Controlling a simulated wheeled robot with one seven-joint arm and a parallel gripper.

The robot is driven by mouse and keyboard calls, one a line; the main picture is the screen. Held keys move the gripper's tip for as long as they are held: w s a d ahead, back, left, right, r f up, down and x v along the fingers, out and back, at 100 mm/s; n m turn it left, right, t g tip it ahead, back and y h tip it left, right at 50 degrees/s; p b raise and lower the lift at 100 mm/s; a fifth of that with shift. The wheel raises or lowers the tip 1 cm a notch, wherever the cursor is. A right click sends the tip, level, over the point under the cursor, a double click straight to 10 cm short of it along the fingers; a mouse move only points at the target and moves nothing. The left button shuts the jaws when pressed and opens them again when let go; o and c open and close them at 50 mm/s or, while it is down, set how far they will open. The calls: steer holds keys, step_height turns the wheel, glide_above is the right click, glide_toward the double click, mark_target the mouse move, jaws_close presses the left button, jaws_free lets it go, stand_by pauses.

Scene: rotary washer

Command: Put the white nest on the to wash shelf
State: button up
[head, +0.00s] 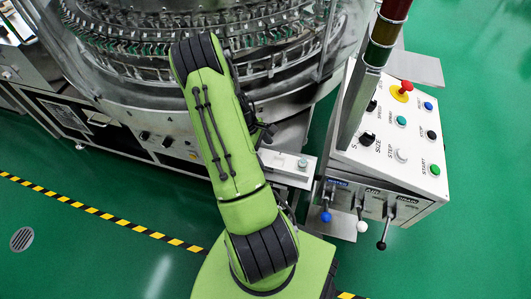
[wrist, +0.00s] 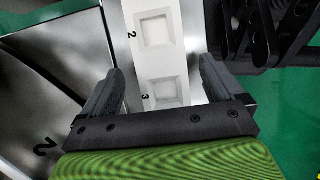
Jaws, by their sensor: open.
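A white piece (wrist: 161,50) with square recesses marked 2 and 3, which looks like the white nest, lies below my gripper in the wrist view. My gripper (wrist: 160,65) is open, with one dark finger on each side of this piece. I cannot tell whether the fingers touch it. In the head view my green arm hides the gripper. A pale block (head: 287,163) shows beside the arm there; I cannot tell whether it is the same piece. I cannot make out the to wash shelf in either view.
The round washer (head: 130,50) stands behind my arm. A control box (head: 395,135) with coloured buttons and levers stands at the right. In the wrist view a shiny metal surface (wrist: 60,60) lies at the left and black parts (wrist: 285,30) at the upper right.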

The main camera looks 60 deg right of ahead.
steer(key=w+a+r+t+p, duration=0.1)
steer(key=w+a+r, duration=0.35)
steer(key=r, duration=0.55)
steer(key=w+a+r+t+p, duration=0.15)
steer(key=w+a+r, duration=0.3)
steer(key=r, duration=0.45)
steer(key=w+a+r+m+t, duration=0.1)
steer(key=a+r+t, duration=0.2)
steer(key=a+r, duration=0.55)
steer(key=s+a+r+t, duration=0.2)
steer(key=s+a+r, duration=0.1)
steer(key=a, duration=0.4)
steer(key=s+a+r+t, duration=0.2)
steer(key=s+a+r, duration=0.1)
steer(key=s+a, duration=0.3)
steer(key=shift+s+a+r+m+y, duration=0.3)
steer(key=shift+a+r+m, duration=0.1)
steer(key=shift+a, duration=0.35)
step_height(320, 180, up, 8)
steer(key=p, duration=0.8)
steer(key=shift+r, duration=0.25)
steer(key=shift+t, duration=0.25)
